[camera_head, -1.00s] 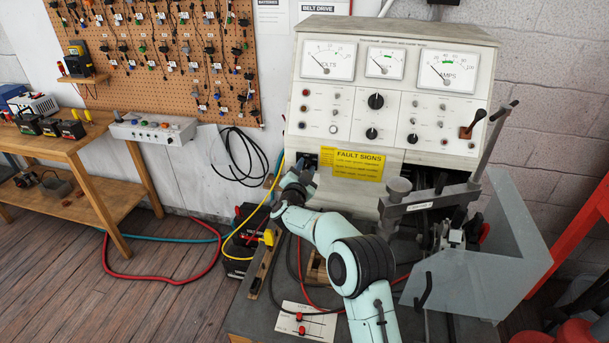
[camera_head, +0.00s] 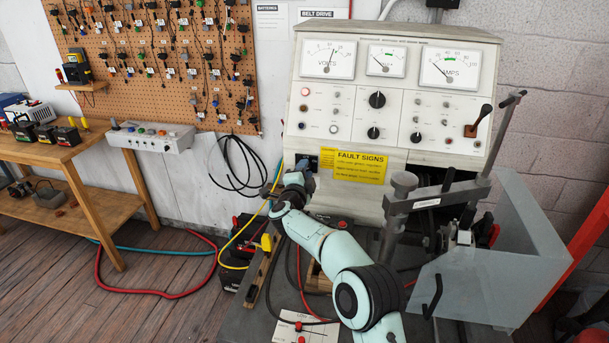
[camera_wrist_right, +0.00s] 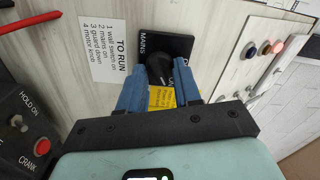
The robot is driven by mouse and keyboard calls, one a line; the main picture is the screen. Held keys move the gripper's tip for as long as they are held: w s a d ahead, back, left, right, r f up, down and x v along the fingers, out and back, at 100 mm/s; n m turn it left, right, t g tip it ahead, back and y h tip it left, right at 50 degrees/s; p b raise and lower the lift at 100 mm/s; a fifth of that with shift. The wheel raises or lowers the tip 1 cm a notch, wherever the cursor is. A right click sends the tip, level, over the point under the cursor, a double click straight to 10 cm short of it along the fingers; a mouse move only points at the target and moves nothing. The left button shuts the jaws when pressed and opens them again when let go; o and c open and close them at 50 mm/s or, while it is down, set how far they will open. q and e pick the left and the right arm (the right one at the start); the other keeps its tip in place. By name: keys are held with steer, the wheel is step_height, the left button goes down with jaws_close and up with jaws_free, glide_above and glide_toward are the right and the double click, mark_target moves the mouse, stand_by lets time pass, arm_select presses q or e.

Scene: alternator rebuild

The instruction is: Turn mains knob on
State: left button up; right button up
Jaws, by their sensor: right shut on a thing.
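The black mains knob (camera_wrist_right: 159,68) sits on a dark plate marked MAINS (camera_wrist_right: 180,46) on the pale test bench front. In the right wrist view, the blue fingers of my right gripper (camera_wrist_right: 160,78) stand on either side of the knob and are shut on it. In the head view, my right gripper (camera_head: 302,168) is at the left end of the bench's lower front, beside the yellow FAULT SIGNS label (camera_head: 358,166), and hides most of the knob. The volts meter (camera_head: 327,59) needle stands near upright, and the upper left lamp (camera_head: 304,92) glows pinkish. My left gripper is not in view.
A TO RUN notice (camera_wrist_right: 107,48) is near the knob. A panel with HOLD ON and CRANK controls (camera_wrist_right: 30,130) lies at the wrist view's lower left. A clear guard (camera_head: 480,270) and metal clamp arm (camera_head: 435,196) stand right of my arm.

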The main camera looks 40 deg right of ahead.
steer(key=shift+r, duration=0.1)
stand_by(0.3)
steer(key=o, duration=1)
steer(key=shift+o, duration=0.2)
steer(key=shift+s+a, duration=0.1)
steer(key=b+v, duration=0.3)
steer(key=v, duration=1)
steer(key=shift+a, duration=0.1)
